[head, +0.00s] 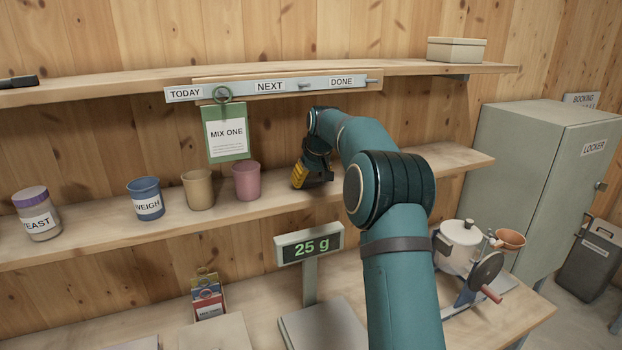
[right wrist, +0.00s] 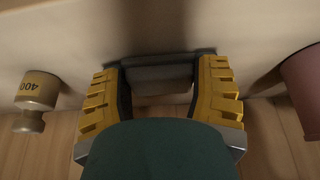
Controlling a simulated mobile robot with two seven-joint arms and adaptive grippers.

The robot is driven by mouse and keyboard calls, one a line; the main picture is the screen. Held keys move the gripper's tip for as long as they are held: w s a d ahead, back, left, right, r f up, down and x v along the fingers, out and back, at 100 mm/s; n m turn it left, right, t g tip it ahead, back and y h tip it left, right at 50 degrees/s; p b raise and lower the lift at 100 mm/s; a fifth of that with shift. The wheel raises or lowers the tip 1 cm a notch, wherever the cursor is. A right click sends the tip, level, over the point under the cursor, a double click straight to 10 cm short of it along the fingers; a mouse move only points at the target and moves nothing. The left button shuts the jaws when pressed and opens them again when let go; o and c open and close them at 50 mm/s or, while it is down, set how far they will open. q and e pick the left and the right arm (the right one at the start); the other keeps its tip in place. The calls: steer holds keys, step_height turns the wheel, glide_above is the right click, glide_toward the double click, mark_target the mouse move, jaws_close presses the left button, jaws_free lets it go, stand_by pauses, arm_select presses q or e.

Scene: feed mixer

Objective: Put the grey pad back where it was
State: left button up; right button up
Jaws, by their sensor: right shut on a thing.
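My right gripper (head: 303,182) has yellow-ridged fingers and points down at the lower shelf, just right of the pink cup. In the right wrist view its fingers (right wrist: 160,68) are shut on a grey block-like thing, which I take to be the grey pad (right wrist: 160,75). The pad lies low between the fingers, at or very near the shelf surface; I cannot tell if it touches. In the head view the pad is hidden by the gripper. My left gripper is not in view.
The pink cup (head: 246,181), tan cup (head: 198,190), blue WEIGH cup (head: 146,198) and YEAST jar (head: 38,214) stand on the lower shelf (head: 100,226). A brass weight (right wrist: 38,92) marked 400 stands on the gripper's other side.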

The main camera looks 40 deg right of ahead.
steer(key=shift+f, duration=0.15)
steer(key=o, duration=1.2)
steer(key=shift+r, duration=0.25)
steer(key=s+a+b, duration=0.3)
steer(key=s, duration=0.9)
steer(key=shift+a+r+b, duration=0.25)
steer(key=shift+r+b, duration=0.15)
steer(key=shift+r, duration=0.05)
